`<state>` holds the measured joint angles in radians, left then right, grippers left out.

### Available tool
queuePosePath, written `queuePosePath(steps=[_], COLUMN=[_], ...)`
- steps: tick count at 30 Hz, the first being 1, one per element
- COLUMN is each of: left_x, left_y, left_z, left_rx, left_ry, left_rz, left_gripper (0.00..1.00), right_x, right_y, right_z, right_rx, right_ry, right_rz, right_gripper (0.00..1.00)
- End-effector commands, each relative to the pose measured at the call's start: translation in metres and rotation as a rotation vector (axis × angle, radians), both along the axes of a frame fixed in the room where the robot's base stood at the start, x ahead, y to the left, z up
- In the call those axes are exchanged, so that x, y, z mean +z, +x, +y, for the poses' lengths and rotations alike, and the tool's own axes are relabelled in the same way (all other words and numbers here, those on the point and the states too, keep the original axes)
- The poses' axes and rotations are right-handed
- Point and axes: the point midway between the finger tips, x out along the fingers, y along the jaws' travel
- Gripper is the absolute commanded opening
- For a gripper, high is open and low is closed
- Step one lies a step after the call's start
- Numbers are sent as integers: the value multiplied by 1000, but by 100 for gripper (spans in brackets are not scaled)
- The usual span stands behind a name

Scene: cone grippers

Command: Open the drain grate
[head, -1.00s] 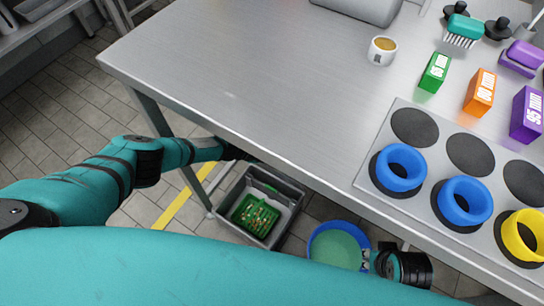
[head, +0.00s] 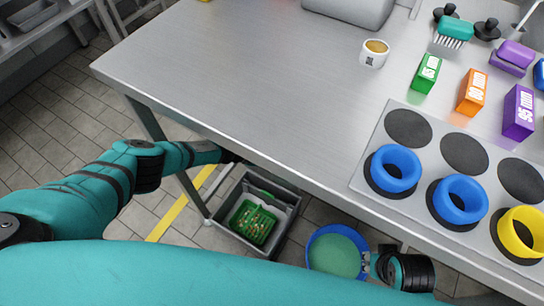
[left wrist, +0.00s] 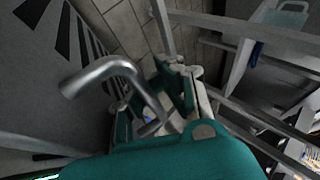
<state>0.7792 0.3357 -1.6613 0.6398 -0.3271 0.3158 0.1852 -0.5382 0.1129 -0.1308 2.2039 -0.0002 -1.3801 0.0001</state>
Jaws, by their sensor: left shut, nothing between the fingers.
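I cannot clearly pick out a drain grate in either view. A grey rectangular box (head: 226,222) on the floor beneath the table edge holds a green basket (head: 252,222) with small bits in it. My left arm reaches under the table just behind the box, and its gripper is mostly hidden there in the head view. In the left wrist view my left gripper (left wrist: 165,100) is shut and empty. A bent metal bar (left wrist: 110,72) shows beside it, apparently near the fingers. My right gripper (head: 371,265) is by the rim of a blue bucket (head: 310,255); its finger gap is unclear.
The steel table (head: 240,90) overhangs the left arm's workspace. On it stand a cup (head: 374,53), coloured boxes (head: 427,73), and a panel (head: 425,160) with blue and yellow rings. A yellow line (head: 180,205) crosses the tiled floor. A table leg (head: 190,195) stands beside the box.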

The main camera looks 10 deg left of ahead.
Motion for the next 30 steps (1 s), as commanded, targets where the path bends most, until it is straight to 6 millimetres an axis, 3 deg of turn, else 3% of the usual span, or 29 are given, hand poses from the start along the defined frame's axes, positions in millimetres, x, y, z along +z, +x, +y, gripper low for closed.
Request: queuePosePath(steps=[1, 20, 25, 30], left_x=[13, 13, 12, 11], left_y=[13, 14, 13, 12], left_z=[-4, -2, -1, -1], left_rx=[18, 21, 17, 16], left_ry=[-22, -20, -17, -14], left_rz=[-15, -15, -16, -15], left_gripper=[0, 0, 21, 21], right_x=[0, 1, 1, 1], right_y=[0, 0, 0, 0], right_z=[0, 0, 0, 0], right_rx=[0, 1, 2, 2], right_ry=[0, 0, 0, 0], right_rz=[0, -2, -1, -2], right_gripper=[0, 0, 0, 0])
